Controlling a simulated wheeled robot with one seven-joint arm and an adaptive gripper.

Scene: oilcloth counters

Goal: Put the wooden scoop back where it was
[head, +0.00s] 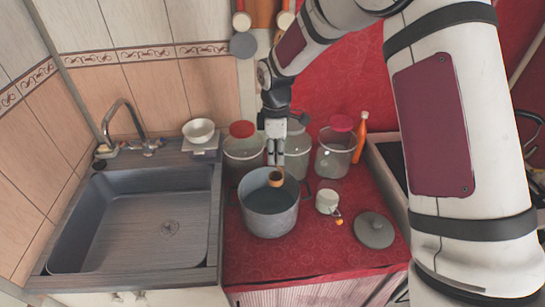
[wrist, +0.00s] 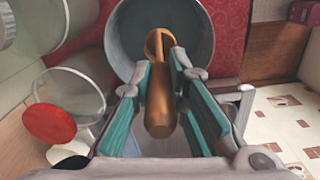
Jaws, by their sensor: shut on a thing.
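The wooden scoop (wrist: 159,108) is upright in my gripper (wrist: 160,78), with its handle between the teal fingers in the wrist view. In the head view the scoop's brown bowl (head: 276,178) shows below my gripper (head: 275,155), over the far part of the grey pot (head: 270,212). The pot's open mouth also lies beyond the scoop in the wrist view (wrist: 197,25). I cannot tell whether the scoop touches the pot.
Glass jars (head: 335,158) with red lids stand behind the pot on the red oilcloth counter (head: 310,250). A white mug (head: 327,201) and a grey lid (head: 374,231) lie to the right. An orange bottle (head: 360,138) stands farther back. The sink (head: 140,225) is at left.

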